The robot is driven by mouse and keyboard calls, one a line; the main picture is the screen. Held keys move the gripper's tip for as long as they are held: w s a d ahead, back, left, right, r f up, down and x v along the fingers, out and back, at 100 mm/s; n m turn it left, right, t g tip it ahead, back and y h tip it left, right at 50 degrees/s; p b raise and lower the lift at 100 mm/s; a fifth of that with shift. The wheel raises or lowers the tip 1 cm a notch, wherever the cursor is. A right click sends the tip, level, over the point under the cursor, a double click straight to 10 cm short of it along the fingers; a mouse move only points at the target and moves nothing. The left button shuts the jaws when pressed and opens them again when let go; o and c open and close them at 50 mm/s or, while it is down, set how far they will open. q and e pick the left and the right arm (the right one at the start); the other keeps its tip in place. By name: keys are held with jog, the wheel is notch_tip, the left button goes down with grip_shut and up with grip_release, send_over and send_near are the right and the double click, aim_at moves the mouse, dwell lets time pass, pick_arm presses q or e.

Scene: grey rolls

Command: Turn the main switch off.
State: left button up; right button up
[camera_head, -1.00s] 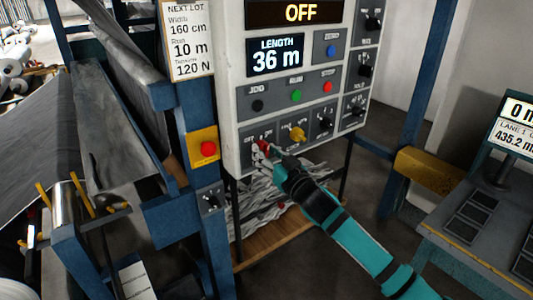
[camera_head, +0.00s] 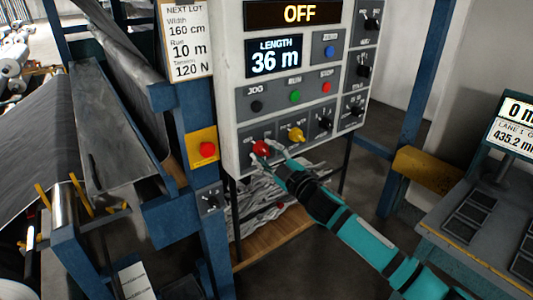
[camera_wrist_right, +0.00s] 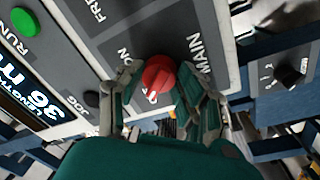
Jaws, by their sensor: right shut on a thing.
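The main switch is a red rotary knob (camera_head: 261,147) at the lower left of the grey control panel (camera_head: 230,110). My right gripper (camera_head: 263,151) is shut on the knob, a finger on either side. In the right wrist view the red knob (camera_wrist_right: 159,73) sits between the two fingers of my right gripper (camera_wrist_right: 160,82), beside the words MAIN and ON. The display (camera_head: 293,13) at the panel top reads OFF. My left gripper is not in view.
A yellow knob (camera_head: 297,134) and a black knob (camera_head: 325,124) sit right of the red knob. JOG, RUN and STOP buttons are above. A red emergency button (camera_head: 207,149) on a yellow plate is on the blue post to the left.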

jog(key=shift+n, duration=0.6)
jog(key=o, duration=1.1)
jog(key=shift+o, duration=0.2)
jog(key=v, duration=1.2)
jog(key=shift+w+d, duration=0.1)
jog(key=shift+d, duration=0.05)
